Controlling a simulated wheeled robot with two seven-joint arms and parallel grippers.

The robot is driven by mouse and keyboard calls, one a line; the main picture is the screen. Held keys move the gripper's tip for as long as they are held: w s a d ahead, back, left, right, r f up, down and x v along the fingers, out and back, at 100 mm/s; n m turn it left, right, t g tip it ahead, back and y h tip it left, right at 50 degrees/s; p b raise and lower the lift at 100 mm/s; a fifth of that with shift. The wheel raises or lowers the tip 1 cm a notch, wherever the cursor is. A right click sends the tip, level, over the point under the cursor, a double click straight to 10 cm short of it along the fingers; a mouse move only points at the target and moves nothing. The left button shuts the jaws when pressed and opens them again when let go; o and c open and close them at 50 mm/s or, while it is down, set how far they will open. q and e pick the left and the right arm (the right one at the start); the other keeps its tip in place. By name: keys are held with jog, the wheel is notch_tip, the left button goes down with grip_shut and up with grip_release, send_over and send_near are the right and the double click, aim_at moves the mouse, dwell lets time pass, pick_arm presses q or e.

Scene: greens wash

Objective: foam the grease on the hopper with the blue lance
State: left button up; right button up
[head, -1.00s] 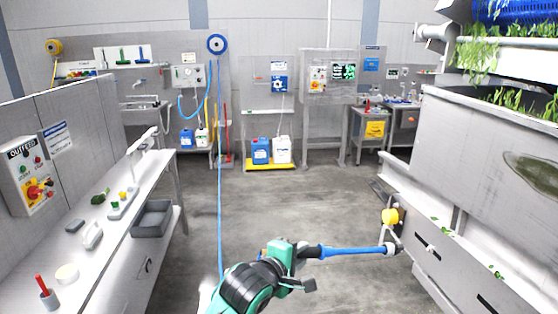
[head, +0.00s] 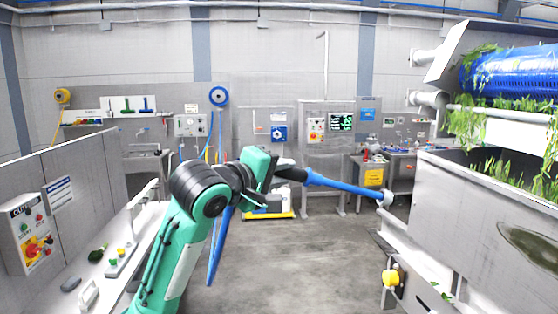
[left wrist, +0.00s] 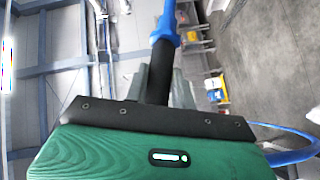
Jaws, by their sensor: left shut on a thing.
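The blue lance (head: 340,185) has a blue shaft, a black handle and a pale round nozzle head. My left gripper (head: 286,173) is shut on its black handle, also seen in the left wrist view (left wrist: 157,75). The lance points right, tilted slightly down, its head near the hopper's left end; whether they touch is unclear. The steel hopper (head: 460,190) stands at the right. A dark, oval grease patch (head: 530,243) is on its side, right of the lance head and cut by the frame edge. My right gripper is not in view.
A blue hose (head: 217,250) hangs below my left arm. A steel bench (head: 110,285) runs along the left. A yellow knob-like part (head: 390,277) sticks out below the hopper. Leafy greens (head: 490,165) overhang its top. The grey floor (head: 290,265) between is clear.

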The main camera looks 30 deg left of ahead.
aim_at(308, 175)
pick_arm(q)
jog(key=shift+w+d+f, duration=0.1)
jog(key=shift+w+d, duration=0.4)
jog(key=shift+d, duration=0.25)
jog(key=shift+w+d+f, duration=0.1)
jog(key=shift+w+d, duration=0.35)
jog(key=shift+d, duration=0.3)
jog(key=shift+w+d+f, duration=0.1)
jog(key=shift+w+d, duration=0.4)
jog(key=shift+d, duration=0.25)
grip_shut()
